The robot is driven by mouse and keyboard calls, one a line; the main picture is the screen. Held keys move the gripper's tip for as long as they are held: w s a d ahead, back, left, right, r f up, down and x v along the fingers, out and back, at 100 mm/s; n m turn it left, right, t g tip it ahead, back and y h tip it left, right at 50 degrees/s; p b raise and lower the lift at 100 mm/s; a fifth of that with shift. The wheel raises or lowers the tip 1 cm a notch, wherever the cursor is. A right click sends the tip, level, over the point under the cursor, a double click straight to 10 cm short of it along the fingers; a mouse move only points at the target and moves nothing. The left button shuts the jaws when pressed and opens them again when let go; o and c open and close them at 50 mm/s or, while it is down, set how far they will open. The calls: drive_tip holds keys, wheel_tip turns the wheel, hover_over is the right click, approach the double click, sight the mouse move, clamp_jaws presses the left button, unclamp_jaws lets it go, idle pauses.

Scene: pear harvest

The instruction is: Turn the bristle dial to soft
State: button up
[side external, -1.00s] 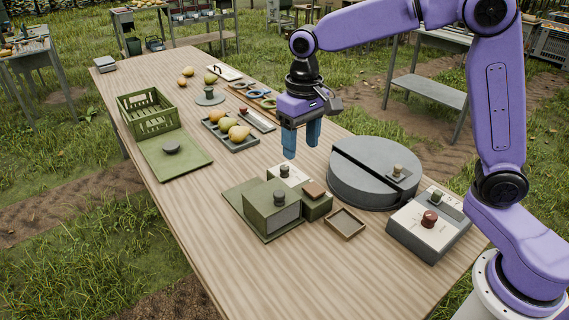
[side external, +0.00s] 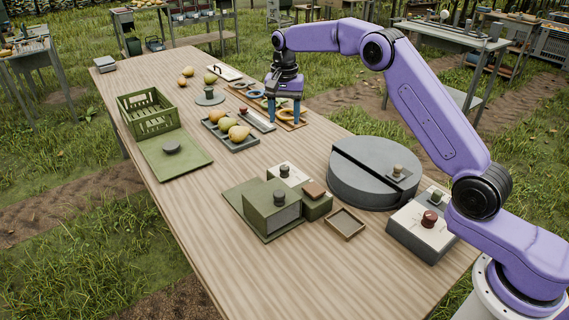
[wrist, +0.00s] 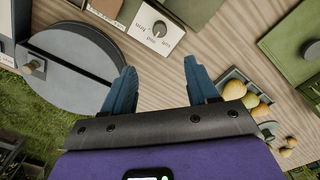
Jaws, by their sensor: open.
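The bristle dial is a small dark knob (side external: 284,170) on a white panel behind a green box with a larger knob (side external: 280,197). In the wrist view the dial (wrist: 160,29) sits on its white panel at the top, with small upside-down lettering around it. The lettering seems to read firm, med and soft, but where the dial points is too small to tell for sure. My gripper (side external: 283,116) is open and empty, above the table near the tool trays, well away from the dial. Its two blue fingers (wrist: 160,78) are spread in the wrist view.
A round grey drum (side external: 350,188) and a control box with a red knob (side external: 404,238) stand on the right. A pear tray (side external: 244,145), green crate (side external: 123,106) and green board with a knob (side external: 148,158) lie left. Bare wood lies at the front left.

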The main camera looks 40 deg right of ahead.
sight(284, 167)
wheel_tip(284, 167, down, 17)
drive_tip(key=shift+r, duration=0.1)
idle(0.4)
drive_tip(key=shift+c, duration=0.3)
drive_tip(key=c, duration=1)
